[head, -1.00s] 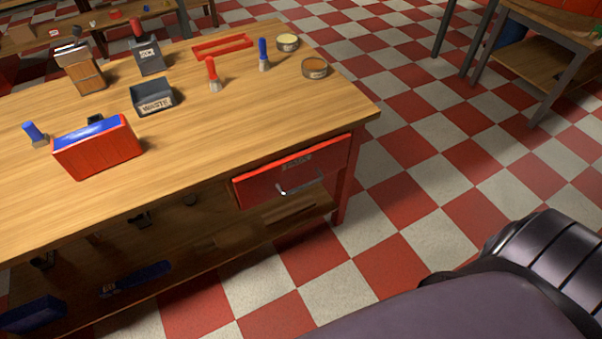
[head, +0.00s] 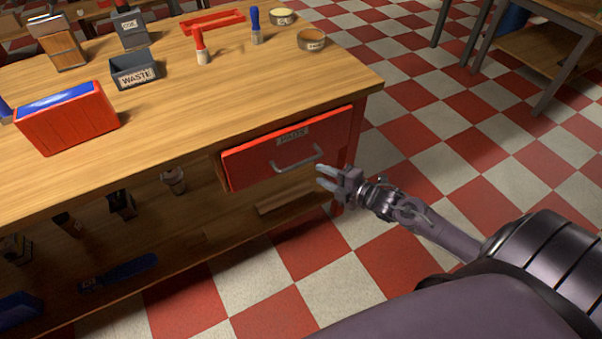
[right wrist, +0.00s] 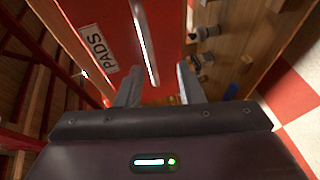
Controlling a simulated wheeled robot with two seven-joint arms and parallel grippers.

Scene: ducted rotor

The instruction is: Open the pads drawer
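The red pads drawer (head: 260,158) sits under the right end of the wooden workbench, its front facing me. It looks shut or nearly flush with the bench. Its silver bar handle (head: 298,160) runs across the front below a small label (head: 292,138). My right gripper (head: 322,177) is just right of and below the handle, apart from it. In the right wrist view its two fingers (right wrist: 158,88) are spread and empty, with the handle (right wrist: 144,42) ahead of them and the PADS label (right wrist: 95,55) to the left. My left gripper is not in view.
The bench top (head: 230,95) holds a red box with a blue top (head: 68,118), a grey WASTE bin (head: 135,70), brushes, tins and a red tray (head: 212,22). A lower shelf carries tools. Checkered floor (head: 450,130) is clear to the right.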

